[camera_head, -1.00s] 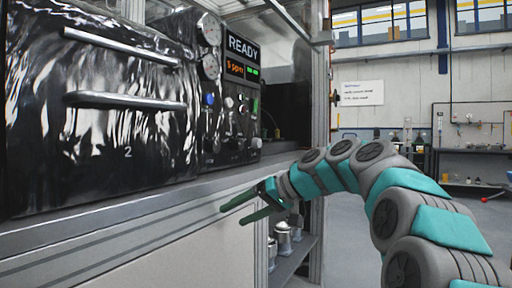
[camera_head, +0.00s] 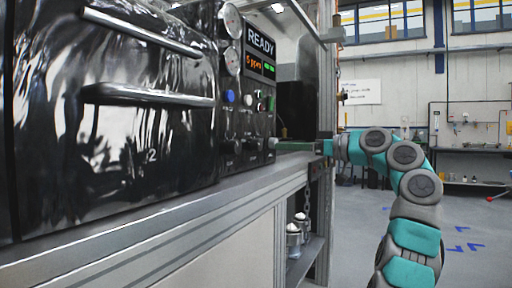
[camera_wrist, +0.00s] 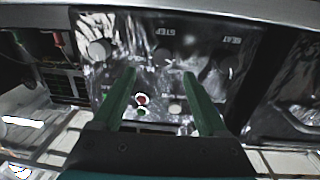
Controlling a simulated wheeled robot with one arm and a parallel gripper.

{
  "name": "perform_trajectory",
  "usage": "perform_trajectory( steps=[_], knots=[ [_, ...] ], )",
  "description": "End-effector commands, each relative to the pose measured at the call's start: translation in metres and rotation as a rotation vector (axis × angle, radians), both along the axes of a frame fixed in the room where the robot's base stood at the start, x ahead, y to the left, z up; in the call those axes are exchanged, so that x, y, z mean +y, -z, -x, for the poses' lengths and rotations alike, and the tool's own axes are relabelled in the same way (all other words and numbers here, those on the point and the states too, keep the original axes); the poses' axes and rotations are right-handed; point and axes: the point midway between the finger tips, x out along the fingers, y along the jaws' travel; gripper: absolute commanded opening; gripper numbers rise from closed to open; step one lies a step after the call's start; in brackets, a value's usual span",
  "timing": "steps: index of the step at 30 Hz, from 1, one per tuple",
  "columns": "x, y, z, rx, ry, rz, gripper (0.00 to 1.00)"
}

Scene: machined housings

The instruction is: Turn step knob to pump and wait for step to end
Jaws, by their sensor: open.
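The black control panel (camera_head: 246,122) of the machine stands left of my arm, with READY on its display (camera_head: 261,42). My gripper (camera_head: 286,146) is open, its green fingers pointing at the panel's lower right. In the wrist view the panel is upside down, and my gripper (camera_wrist: 160,73) has its two fingers apart with nothing between them. The STEP label (camera_wrist: 170,31) is near top centre. The dark step knob (camera_wrist: 164,54) beside it is hard to make out against the black panel, just beyond the fingertips. Its pointer and the pump mark cannot be read. Contact cannot be told.
A HEAT label (camera_wrist: 232,40) is right of STEP, and a pale round knob (camera_wrist: 98,48) is at left. Red (camera_wrist: 141,99) and white (camera_wrist: 175,108) buttons lie between the fingers' lower parts. A ledge (camera_head: 200,190) runs below the machine. Open floor lies at right.

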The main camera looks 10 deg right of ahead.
Motion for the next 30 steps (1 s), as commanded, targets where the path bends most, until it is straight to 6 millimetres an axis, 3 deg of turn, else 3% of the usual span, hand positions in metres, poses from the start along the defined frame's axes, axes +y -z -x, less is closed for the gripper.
perform_trajectory(
  steps=[10, 24, 30],
  knots=[
    [0.005, 0.003, 0.004, -0.071, -0.002, 0.057, 0.76],
    [0.053, 0.001, -0.036, -0.071, -0.001, 0.056, 0.76],
    [0.061, 0.003, -0.043, -0.071, 0.000, 0.055, 0.76]
  ],
)
